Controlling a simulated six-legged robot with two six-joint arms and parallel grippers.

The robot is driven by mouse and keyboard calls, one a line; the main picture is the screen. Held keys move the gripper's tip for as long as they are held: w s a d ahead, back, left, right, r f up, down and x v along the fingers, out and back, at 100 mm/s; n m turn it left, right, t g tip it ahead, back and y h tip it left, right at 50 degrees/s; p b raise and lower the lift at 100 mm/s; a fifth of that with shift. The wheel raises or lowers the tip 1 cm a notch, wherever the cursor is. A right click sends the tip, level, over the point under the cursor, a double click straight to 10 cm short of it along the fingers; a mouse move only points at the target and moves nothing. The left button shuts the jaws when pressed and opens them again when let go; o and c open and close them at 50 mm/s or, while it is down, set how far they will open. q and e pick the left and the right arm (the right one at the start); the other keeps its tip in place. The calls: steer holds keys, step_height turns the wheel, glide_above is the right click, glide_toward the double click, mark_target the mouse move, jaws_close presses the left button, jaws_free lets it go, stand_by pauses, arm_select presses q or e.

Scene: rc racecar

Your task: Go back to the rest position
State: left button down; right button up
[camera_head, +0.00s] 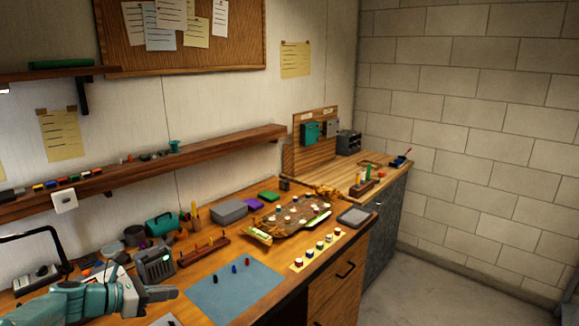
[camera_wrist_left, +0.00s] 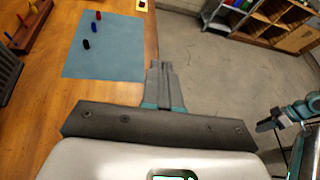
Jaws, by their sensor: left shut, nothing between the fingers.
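My left arm comes in from the lower left of the head view. Its gripper (camera_head: 163,293) is shut and empty, in the air near the front edge of the workbench, left of the blue mat (camera_head: 235,292). In the left wrist view its closed fingers (camera_wrist_left: 160,72) point past the bench edge, with nothing between them. Another teal arm with a dark gripper (camera_wrist_left: 268,126), which looks like my right one, shows at the right edge of the left wrist view, over the floor. It is too small to tell whether it is open.
The wooden workbench (camera_head: 275,293) carries a grey speaker-like box (camera_head: 155,266), a rack, a racecar (camera_head: 295,215) and small pegs on the mat. A shelf (camera_head: 140,170) runs along the wall. Floor (camera_head: 430,290) right of the bench is clear.

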arm_select(q)
steer(key=s+d+f+m+g+y+b, duration=0.1)
steer(key=s+d+f+m+g, duration=0.1)
steer(key=s+d+f, duration=0.45)
steer(key=s+d+f+m+g+b, duration=0.1)
steer(key=s+d+f+g, duration=0.25)
steer(key=f, duration=0.65)
steer(key=s+d+f+m+g+y+b, duration=0.1)
steer(key=s+d+f+m+g, duration=0.1)
steer(key=s+d+f, duration=0.45)
steer(key=s+f+m+y, duration=0.1)
steer(key=s+f+m, duration=0.3)
steer(key=s+m, duration=0.2)
steer(key=s+f+m+y+b, duration=0.1)
steer(key=s+f+m+y, duration=0.1)
steer(key=s+m, duration=0.5)
steer(key=s+f+m+y, duration=0.1)
steer(key=s+f+m, duration=0.4)
steer(key=s+m, duration=0.2)
steer(key=shift+s+d+f+y, duration=0.3)
steer(key=shift+d, duration=0.05)
